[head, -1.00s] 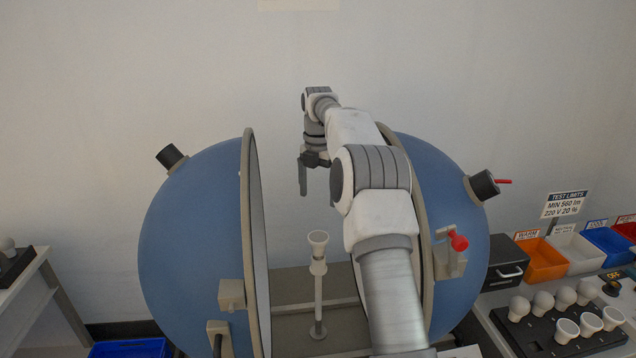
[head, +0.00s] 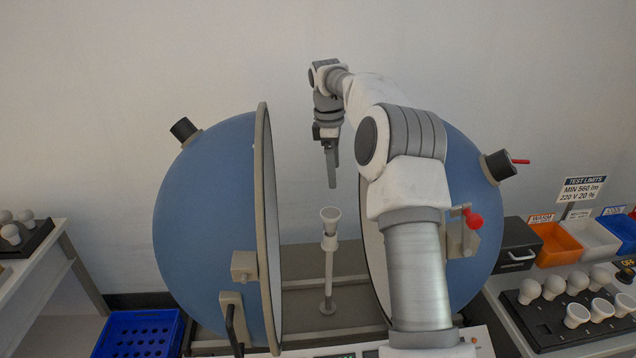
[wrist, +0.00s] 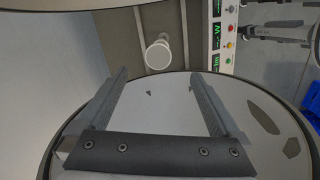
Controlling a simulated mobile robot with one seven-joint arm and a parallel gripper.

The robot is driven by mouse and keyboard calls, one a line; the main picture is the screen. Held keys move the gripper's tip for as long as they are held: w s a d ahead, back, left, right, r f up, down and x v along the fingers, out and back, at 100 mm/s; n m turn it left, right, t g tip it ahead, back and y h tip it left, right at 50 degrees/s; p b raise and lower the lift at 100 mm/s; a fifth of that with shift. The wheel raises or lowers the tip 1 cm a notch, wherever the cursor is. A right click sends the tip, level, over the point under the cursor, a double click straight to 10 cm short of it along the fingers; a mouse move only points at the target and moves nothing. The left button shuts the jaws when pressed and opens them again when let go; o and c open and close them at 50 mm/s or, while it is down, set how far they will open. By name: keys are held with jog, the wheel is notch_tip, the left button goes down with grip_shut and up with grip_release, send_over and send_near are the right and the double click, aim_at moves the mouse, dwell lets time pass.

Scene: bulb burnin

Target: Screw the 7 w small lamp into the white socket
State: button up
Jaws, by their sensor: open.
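A white cup-shaped lamp (head: 330,216), wide end up, stands upright on the white socket (head: 329,243) at the top of a thin post between the two halves of the blue sphere. I cannot tell how far it is screwed in or read its wattage. It shows as a pale round shape in the wrist view (wrist: 158,55). My gripper (head: 332,180) points down just above the lamp in the head view. In the wrist view my gripper (wrist: 158,76) has its two fingers wide apart, with nothing between them.
The sphere's left half (head: 208,220) and right half (head: 462,190) stand close on either side. A black lamp tray (head: 545,340) with several lamps is at the right, with coloured bins behind. A blue crate (head: 150,338) is low at the left. A panel with displays (wrist: 218,35) shows in the wrist view.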

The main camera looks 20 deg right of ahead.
jog(key=m, duration=0.6)
jog(key=m+t+h+b, duration=0.2)
jog(key=m, duration=1.6)
send_near(332, 219)
jog(key=shift+t+h, duration=0.3)
jog(key=x, duration=0.4)
jog(key=w+p+x, duration=0.1)
jog(key=x, duration=0.4)
jog(key=w+p+x, duration=0.1)
jog(key=x, duration=0.4)
jog(key=shift+a+r, duration=0.2)
jog(key=shift+a, duration=0.05)
